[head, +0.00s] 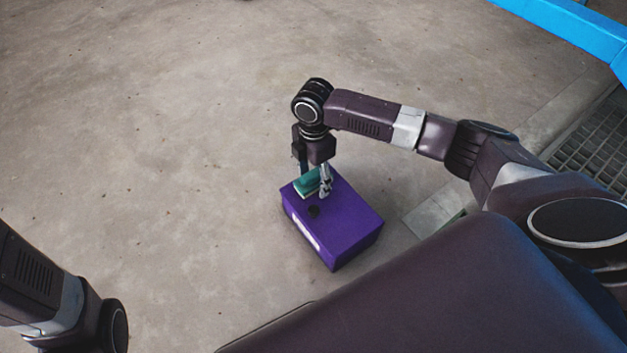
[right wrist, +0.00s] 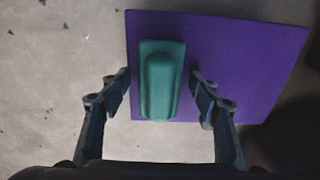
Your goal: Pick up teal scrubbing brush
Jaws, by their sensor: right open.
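The teal scrubbing brush (head: 307,183) lies on top of a purple box (head: 345,222), near its far left corner in the head view. In the right wrist view the brush (right wrist: 160,82) lies lengthwise between the fingers, with a gap on each side. My right gripper (right wrist: 161,84) is open and points down over the brush. In the head view the right gripper (head: 316,186) partly hides the brush. My left arm shows at the lower left, but its gripper is out of view.
A pale block (head: 433,211) lies on the floor right of the box. A floor grating (head: 592,140) and a blue frame (head: 570,22) are at the right. The concrete floor left of the box is clear.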

